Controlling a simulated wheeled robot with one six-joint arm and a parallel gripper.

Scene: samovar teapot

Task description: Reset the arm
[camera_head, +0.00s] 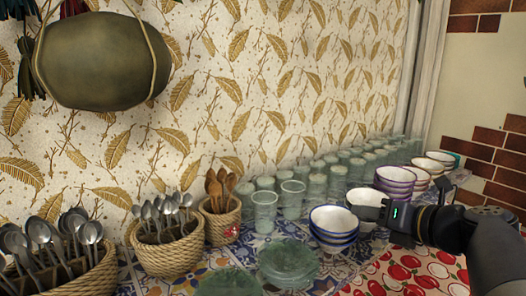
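My black arm enters from the lower right in the head view. My gripper (366,212) points left, with a small green light on its body. It is seen edge-on, so I cannot tell whether its fingers are apart. Its tip is in front of a white bowl and just right of a stack of blue-rimmed bowls (334,228); I cannot tell whether it touches them. Nothing is clearly held. No samovar or teapot is in view.
Wicker baskets of metal spoons (168,251) and wooden spoons (221,220) stand at left. Rows of glasses (291,199) line the wall. Glass plates (288,265) lie in front. Purple-rimmed bowls (395,181) stand behind my gripper. A patterned red cloth (415,275) is at lower right.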

